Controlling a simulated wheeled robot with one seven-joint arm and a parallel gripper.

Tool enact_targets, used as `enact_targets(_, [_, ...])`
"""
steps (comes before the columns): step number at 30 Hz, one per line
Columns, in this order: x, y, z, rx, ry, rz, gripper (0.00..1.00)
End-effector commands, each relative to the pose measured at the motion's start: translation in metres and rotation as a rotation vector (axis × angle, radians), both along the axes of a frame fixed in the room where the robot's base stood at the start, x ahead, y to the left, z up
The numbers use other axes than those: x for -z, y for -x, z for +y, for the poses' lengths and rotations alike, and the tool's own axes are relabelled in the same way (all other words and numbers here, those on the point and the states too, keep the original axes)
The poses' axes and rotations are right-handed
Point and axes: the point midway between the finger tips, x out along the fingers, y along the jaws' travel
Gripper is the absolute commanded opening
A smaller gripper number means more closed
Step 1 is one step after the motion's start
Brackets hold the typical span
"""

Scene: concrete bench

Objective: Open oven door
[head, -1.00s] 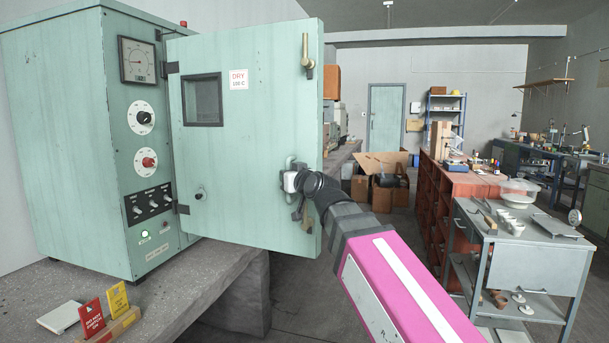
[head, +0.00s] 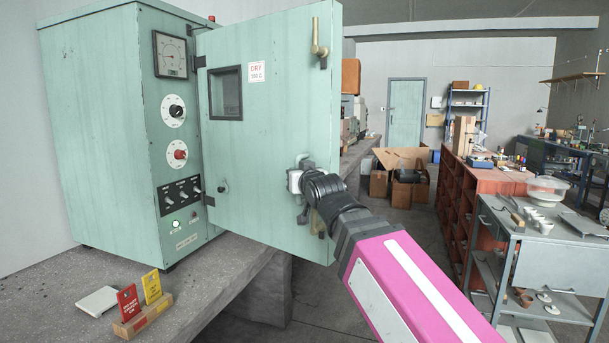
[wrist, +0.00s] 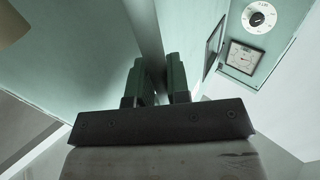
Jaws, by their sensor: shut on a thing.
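The oven is a tall pale green cabinet (head: 105,130) on the bench at the left. Its door (head: 265,150) is hinged beside the control panel and stands swung open, its front face with a small dark window towards me. The door also shows in the wrist view (wrist: 70,50). My gripper (head: 299,181) is at the free side of the door, below mid-height, shut on the handle. In the wrist view, my two dark fingers (wrist: 157,80) stand either side of a grey upright bar, the handle (wrist: 149,35). The oven's inside is hidden behind the door.
A red and a yellow sign in a wooden block (head: 143,312) and a white tile (head: 98,301) lie at the bench's front. A grey trolley (head: 545,255) and red shelving (head: 465,195) stand at the right. Cardboard boxes (head: 400,185) are behind. Floor between is open.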

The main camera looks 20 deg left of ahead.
Motion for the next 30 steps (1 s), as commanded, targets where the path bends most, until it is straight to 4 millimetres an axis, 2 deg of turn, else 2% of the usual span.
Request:
enact_targets(6, [0.0006,0.0061,0.0029,0.011,0.006,-0.004,0.00])
enact_targets(20, [0.0008,0.0071,0.0031,0.014,0.007,-0.004,0.00])
enact_targets(21, [0.0008,0.0071,0.0031,0.014,0.007,-0.004,0.30])
enact_targets(22, [0.0008,0.0072,0.0032,0.014,0.006,-0.004,0.40])
enact_targets(30, [0.0003,0.0069,0.0038,0.013,0.003,-0.003,0.41])
